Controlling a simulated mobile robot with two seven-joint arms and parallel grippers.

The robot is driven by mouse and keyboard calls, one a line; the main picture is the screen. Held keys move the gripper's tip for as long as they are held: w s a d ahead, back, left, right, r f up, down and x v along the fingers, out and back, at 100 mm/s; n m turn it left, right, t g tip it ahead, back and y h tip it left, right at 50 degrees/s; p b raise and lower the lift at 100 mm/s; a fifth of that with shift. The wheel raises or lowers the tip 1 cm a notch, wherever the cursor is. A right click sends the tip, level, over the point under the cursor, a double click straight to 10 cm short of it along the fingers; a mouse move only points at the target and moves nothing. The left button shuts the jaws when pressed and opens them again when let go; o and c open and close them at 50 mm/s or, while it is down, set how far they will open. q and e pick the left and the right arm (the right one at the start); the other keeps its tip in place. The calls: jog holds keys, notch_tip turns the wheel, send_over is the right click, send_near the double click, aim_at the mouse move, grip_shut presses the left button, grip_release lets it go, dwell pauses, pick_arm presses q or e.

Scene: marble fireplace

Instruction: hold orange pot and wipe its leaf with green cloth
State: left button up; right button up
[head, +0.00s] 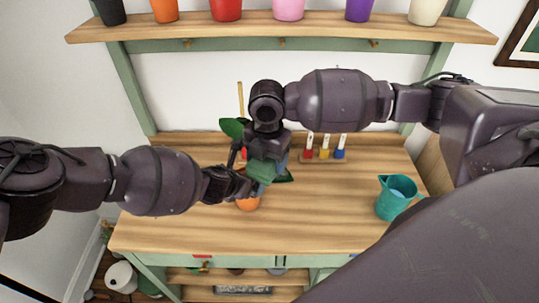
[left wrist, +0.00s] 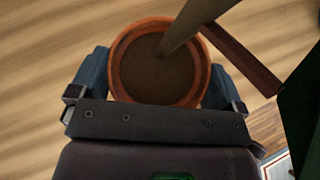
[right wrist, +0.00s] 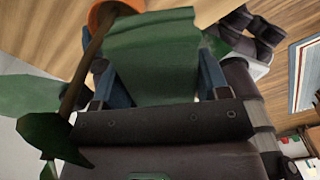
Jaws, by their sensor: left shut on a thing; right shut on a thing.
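The orange pot (head: 248,204) stands on the wooden table, partly hidden by my left gripper (head: 240,188). In the left wrist view the soil-filled pot (left wrist: 121,62) sits between both blue fingers, and a stem rises from it. My right gripper (head: 266,150) is shut on the green cloth (head: 262,171), above and just behind the pot. The cloth (right wrist: 155,50) spreads between its fingers in the right wrist view. A green leaf (head: 232,127) shows left of the right gripper, and leaves (right wrist: 45,135) show left of the cloth. Whether the cloth touches a leaf, I cannot tell.
A teal pitcher (head: 396,197) stands at the table's right. A small rack with red, yellow and blue tools (head: 324,154) is behind the grippers. A shelf (head: 280,27) with several coloured pots runs above. The table's front left is clear.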

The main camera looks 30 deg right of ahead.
jog(key=shift+s+a+f, duration=0.1)
jog(key=shift+s+a, duration=0.5)
jog(key=shift+a, duration=0.35)
jog(key=shift+w+d, duration=0.3)
jog(key=shift+d, duration=0.2)
jog(key=shift+w+d, duration=0.25)
jog(key=shift+d, duration=0.2)
jog(key=shift+w+d, duration=0.5)
jog(key=shift+d, duration=0.4)
jog(key=shift+s+a, duration=0.3)
jog(key=shift+a, duration=0.25)
jog(key=shift+s+a, duration=0.3)
jog(key=shift+a, duration=0.2)
jog(key=shift+s+a, duration=0.45)
jog(key=shift+a, duration=0.35)
jog(key=shift+w+d, duration=0.3)
jog(key=shift+d, duration=0.2)
jog(key=shift+w+d, duration=0.25)
jog(key=shift+d, duration=0.2)
jog(key=shift+w+d, duration=0.5)
jog(key=shift+d, duration=0.4)
jog(key=shift+s+a, duration=0.3)
jog(key=shift+a, duration=0.2)
jog(key=shift+s+a, duration=0.25)
jog(key=shift+a, duration=0.2)
